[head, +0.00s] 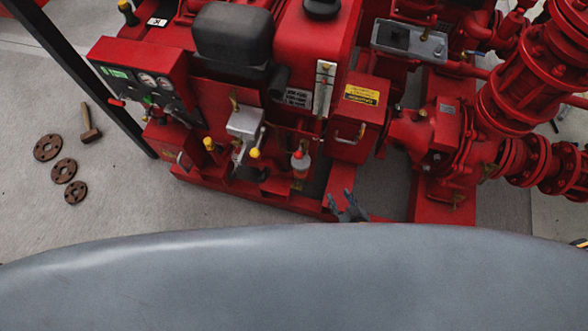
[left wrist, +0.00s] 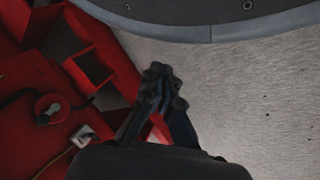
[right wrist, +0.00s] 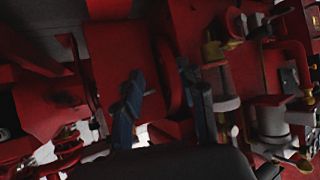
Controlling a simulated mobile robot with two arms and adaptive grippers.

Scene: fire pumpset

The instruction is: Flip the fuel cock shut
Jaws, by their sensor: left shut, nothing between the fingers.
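I cannot tell for certain which fitting is the fuel cock. In the head view, a clear bowl with a red top (head: 300,161) and a white sight gauge with brass fittings (head: 323,90) are on the red pumpset's near side. My right gripper (head: 341,198) is open and empty, low in front of the red box with the yellow label (head: 361,97). In the right wrist view its fingers (right wrist: 163,85) are apart, with brass fittings (right wrist: 213,48) up and to the right. My left gripper (left wrist: 163,80) is shut and empty beside red framework in the left wrist view; the head view does not show it.
Yellow-knobbed levers (head: 254,153) stick up left of the clear bowl. A gauge panel (head: 145,80) stands at the left. A mallet (head: 90,125) and rusty flanges (head: 63,170) lie on the concrete floor. Red pipework (head: 540,75) crowds the right. My grey body fills the bottom.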

